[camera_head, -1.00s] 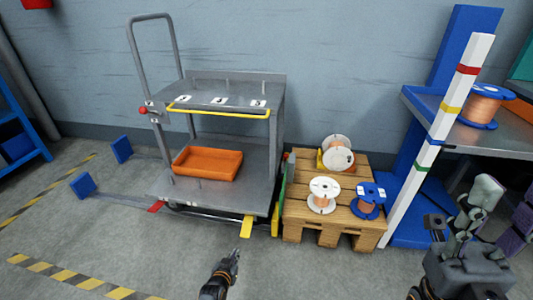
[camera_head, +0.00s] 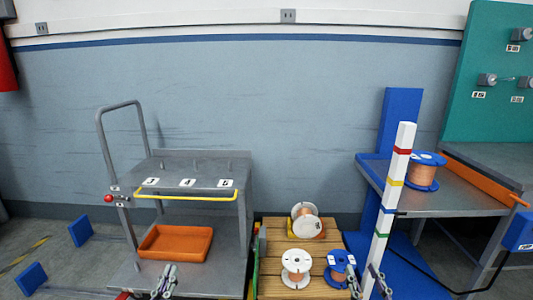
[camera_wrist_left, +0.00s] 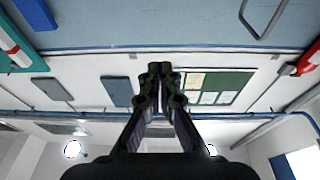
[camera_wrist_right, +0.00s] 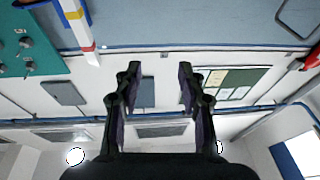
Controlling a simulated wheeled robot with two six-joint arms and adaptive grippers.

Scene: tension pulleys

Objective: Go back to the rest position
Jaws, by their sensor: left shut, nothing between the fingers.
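My left gripper (camera_head: 163,281) shows at the bottom edge of the head view, in front of the grey cart. In the left wrist view (camera_wrist_left: 160,72) its fingers are together with nothing between them. My right gripper (camera_head: 369,283) shows at the bottom edge of the head view, to the right of the pallet and in front of the striped post. In the right wrist view (camera_wrist_right: 160,78) its fingers are apart and empty. Both wrist views show wall and ceiling beyond the fingers. Most of both arms lies outside the head view.
The grey cart (camera_head: 180,167) holds an orange tray (camera_head: 176,243) on its lower shelf. Several spools stand on the wooden pallet (camera_head: 268,262). The striped post (camera_head: 393,190) stands before a workbench (camera_head: 455,197) bearing a blue spool (camera_head: 423,172).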

